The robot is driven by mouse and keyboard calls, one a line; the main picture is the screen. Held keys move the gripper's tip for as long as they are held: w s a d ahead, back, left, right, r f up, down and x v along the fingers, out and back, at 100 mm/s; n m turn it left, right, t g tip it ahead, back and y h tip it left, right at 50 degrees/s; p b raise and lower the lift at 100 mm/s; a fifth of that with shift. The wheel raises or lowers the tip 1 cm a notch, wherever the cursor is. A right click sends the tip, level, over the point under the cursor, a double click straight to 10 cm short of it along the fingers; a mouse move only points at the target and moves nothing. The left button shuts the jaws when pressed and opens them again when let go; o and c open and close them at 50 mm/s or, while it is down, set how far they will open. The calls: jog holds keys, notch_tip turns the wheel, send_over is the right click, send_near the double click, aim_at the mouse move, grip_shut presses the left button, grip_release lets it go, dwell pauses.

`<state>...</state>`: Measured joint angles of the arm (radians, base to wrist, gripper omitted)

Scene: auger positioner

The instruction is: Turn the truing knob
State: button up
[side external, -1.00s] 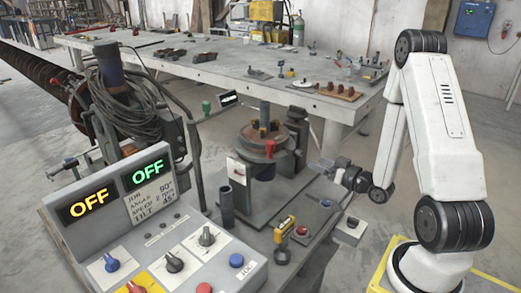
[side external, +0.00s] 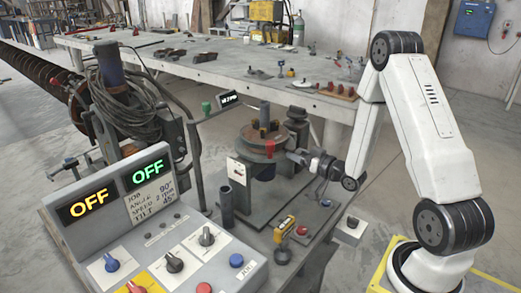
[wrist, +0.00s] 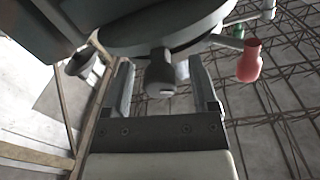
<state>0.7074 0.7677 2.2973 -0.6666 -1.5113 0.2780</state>
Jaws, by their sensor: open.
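A dark round knob (wrist: 160,72) with a small light end sticks out from under the rim of the round table (wrist: 150,32) in the wrist view. I take it to be the truing knob. My gripper (wrist: 158,82) is open, with one finger on each side of the knob and a visible gap at both sides. In the side view my gripper (side external: 300,157) is at the right edge of the round table (side external: 262,140), near a red handle (side external: 270,148). The knob itself is hidden or too small to tell there.
The red handle (wrist: 250,60) hangs just right of my fingers in the wrist view. A dark knob on a stem (wrist: 80,62) is at the left. The control panel (side external: 140,235) stands in front. A yellow pendant (side external: 284,230) stands on the bench nearby.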

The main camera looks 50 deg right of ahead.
grip_shut()
jog(key=shift+n, duration=0.3)
jog(key=shift+n, duration=2)
grip_release()
